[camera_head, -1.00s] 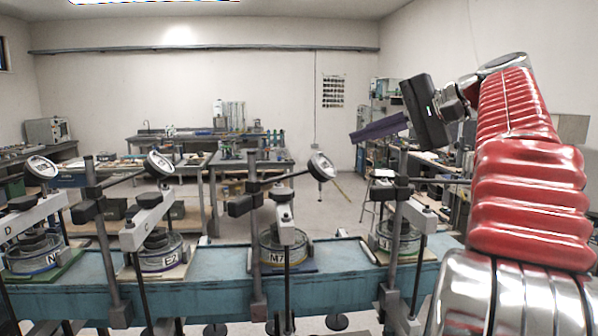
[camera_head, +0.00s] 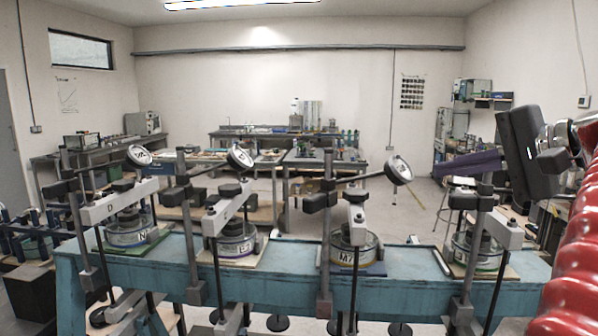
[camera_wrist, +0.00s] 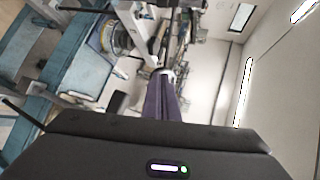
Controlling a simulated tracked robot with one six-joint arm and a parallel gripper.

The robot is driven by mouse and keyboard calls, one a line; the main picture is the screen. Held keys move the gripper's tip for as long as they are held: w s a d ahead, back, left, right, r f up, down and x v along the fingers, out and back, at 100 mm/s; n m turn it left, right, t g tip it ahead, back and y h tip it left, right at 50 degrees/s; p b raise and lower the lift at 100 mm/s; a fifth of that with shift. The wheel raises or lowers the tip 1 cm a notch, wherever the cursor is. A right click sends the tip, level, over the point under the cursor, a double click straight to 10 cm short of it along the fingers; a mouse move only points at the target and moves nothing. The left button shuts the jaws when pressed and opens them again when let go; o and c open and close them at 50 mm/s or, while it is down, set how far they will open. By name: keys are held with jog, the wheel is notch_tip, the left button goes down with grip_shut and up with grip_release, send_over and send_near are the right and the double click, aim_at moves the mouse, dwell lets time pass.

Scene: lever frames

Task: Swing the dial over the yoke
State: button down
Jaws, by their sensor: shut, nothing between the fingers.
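Several lever frames stand along a blue bench (camera_head: 290,283). Each has a post, a pale yoke and a round cell. Three dials show, each out to the right of its post: the left dial (camera_head: 139,155), the middle dial (camera_head: 239,157) and the dial of the M7 frame (camera_head: 398,169). The right frame's yoke (camera_head: 498,227) is in view, but its dial is not seen, perhaps behind my gripper. My gripper (camera_head: 440,170) is shut and empty, its purple fingers pointing left above that frame. Its fingers (camera_wrist: 163,85) also show in the wrist view.
The right frame's post (camera_head: 487,210) stands close by the fingers in the head view; I cannot tell the gap in depth. Weight hangers (camera_head: 278,323) sit below the bench. Work tables (camera_head: 320,158) stand far behind, with open floor between.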

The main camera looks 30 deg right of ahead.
aim_at(398, 175)
jog(key=x, duration=1.2)
jog(key=shift+w+a+r, duration=0.1)
jog(key=shift+w+r, duration=0.1)
jog(key=shift+r, duration=0.05)
jog(key=shift+w, duration=0.8)
